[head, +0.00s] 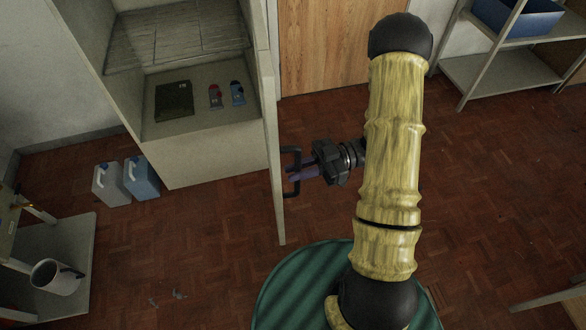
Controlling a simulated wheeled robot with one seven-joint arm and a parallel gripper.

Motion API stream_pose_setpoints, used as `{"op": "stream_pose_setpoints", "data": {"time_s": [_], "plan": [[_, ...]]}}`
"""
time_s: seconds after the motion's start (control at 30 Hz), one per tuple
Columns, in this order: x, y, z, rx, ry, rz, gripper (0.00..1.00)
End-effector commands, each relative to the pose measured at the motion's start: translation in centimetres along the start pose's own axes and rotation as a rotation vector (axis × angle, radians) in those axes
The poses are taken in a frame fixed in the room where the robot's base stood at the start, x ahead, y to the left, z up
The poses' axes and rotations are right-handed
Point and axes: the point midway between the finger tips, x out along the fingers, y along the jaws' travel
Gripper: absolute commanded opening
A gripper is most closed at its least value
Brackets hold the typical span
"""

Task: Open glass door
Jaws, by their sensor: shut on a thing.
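The door (276,190) is a pale, narrow panel seen almost edge-on. It stands swung out from the right side of a pale cabinet (205,160), jutting past the cabinet's front. The cabinet's inside shows from above. I cannot make out the glass from this angle. A black bar handle (292,151) is on the door's right-hand face. The fingers hide the handle's middle part.
Inside the cabinet are a wire rack (175,38), a dark flat box (174,100), a red tube (215,96) and a blue tube (238,93). Two jugs (112,184) (142,178) stand left of it. A shelf unit (480,75) is at upper right.

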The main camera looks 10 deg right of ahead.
Motion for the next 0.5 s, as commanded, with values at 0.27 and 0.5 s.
{"op": "stream_pose_setpoints", "data": {"time_s": [0.27, 0.5], "plan": [[-0.02, 0.07, -0.13, -0.002, 0.004, 0.003, 0.19], [-0.04, 0.02, -0.06, 0.000, 0.002, 0.003, 0.19]]}}
